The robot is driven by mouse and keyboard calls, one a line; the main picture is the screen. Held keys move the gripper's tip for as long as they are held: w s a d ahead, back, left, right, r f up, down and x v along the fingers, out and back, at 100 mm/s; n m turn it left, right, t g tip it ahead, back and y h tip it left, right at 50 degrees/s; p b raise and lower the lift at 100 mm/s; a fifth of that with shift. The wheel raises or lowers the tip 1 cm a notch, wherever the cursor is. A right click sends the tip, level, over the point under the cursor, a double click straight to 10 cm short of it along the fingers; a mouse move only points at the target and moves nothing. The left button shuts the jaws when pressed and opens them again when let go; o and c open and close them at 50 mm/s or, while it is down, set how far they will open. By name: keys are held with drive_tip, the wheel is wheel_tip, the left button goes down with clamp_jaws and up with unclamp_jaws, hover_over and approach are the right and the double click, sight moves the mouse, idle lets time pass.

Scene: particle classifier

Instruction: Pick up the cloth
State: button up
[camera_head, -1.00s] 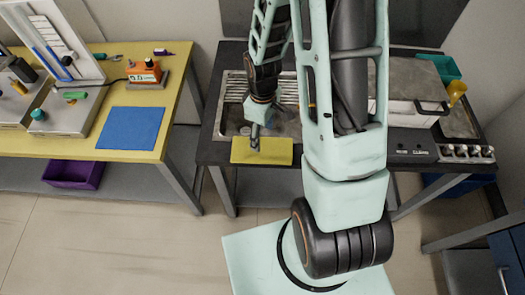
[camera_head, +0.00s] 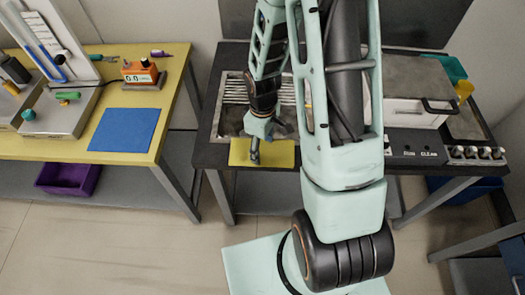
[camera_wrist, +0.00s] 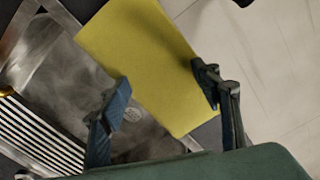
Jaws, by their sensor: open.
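The yellow cloth (camera_head: 277,153) lies flat at the front edge of the dark counter, partly over the sink's near rim. In the wrist view the cloth (camera_wrist: 140,55) is a plain yellow rectangle. My gripper (camera_head: 255,160) is over the left part of the cloth in the head view. In the wrist view my gripper (camera_wrist: 165,90) is open, its two fingers apart with the cloth seen between them. Nothing is held. I cannot tell how far the fingertips are above the cloth.
A metal sink (camera_head: 232,122) with a ribbed drainer is behind the cloth; it also shows in the wrist view (camera_wrist: 60,75). To the right stand a white box (camera_head: 415,105) and a knobbed panel (camera_head: 445,152). A yellow table (camera_head: 175,95) with a blue mat (camera_head: 124,129) is at left.

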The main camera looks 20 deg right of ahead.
drive_tip(key=shift+f, duration=0.15)
clamp_jaws()
idle(0.6)
wheel_tip(320, 180, up, 12)
drive_tip(key=p, duration=0.8)
